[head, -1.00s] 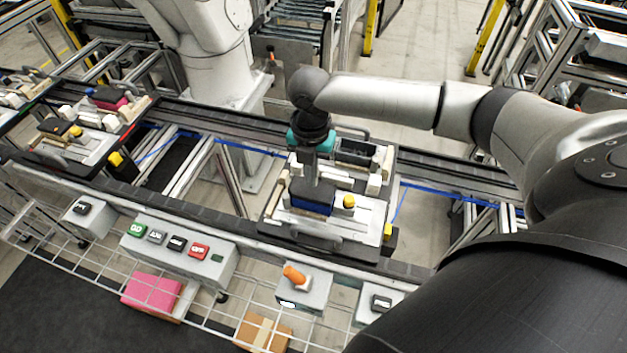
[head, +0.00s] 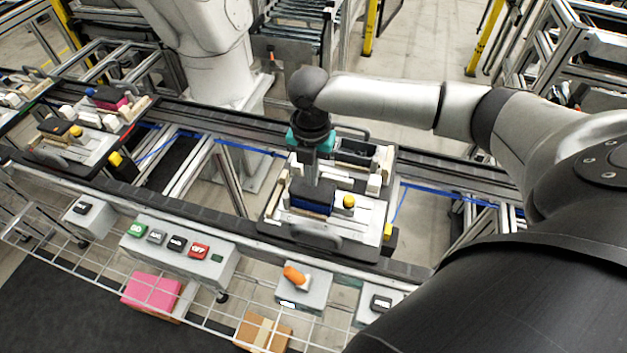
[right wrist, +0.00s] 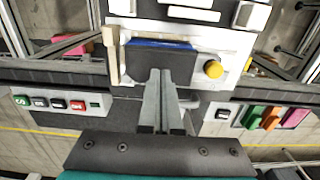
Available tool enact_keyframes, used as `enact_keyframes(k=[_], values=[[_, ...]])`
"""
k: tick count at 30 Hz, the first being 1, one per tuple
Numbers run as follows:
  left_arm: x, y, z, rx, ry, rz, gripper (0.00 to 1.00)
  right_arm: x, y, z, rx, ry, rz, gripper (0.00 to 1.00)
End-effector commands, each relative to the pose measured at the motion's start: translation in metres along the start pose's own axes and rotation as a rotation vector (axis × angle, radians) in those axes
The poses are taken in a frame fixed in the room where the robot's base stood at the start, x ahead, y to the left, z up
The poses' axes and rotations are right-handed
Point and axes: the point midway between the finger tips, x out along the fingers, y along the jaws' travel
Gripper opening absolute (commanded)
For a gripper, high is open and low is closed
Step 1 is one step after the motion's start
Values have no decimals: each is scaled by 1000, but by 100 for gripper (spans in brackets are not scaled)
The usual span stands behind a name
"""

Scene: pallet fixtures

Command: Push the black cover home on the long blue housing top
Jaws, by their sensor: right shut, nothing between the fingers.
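The black cover (head: 312,195) lies on top of the long blue housing top (head: 313,209), which sits in the pallet fixture (head: 280,221). The blue shows as a band along the front side in the head view. In the right wrist view the black cover (right wrist: 142,62) has a blue strip of the housing (right wrist: 160,43) along its far edge. My right gripper (head: 315,183) is shut and empty, pointing down at the cover. Its fingertips (right wrist: 160,75) overlap the cover in the wrist view; whether they touch it I cannot tell. My left gripper is out of view.
A yellow knob (head: 348,201) stands right beside the housing. A dark open bin (head: 358,152) and pale blocks (head: 386,160) are at the pallet's back. Button boxes (head: 180,250) and a wire rail line the front. Another loaded pallet (head: 75,140) stands left.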

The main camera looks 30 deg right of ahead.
Motion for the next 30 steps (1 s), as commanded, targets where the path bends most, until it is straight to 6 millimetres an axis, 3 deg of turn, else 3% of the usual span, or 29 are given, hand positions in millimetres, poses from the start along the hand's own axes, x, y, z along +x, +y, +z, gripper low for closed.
enact_keyframes(k=[30], values=[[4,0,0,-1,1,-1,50,17,0,0,0,1,0,0]])
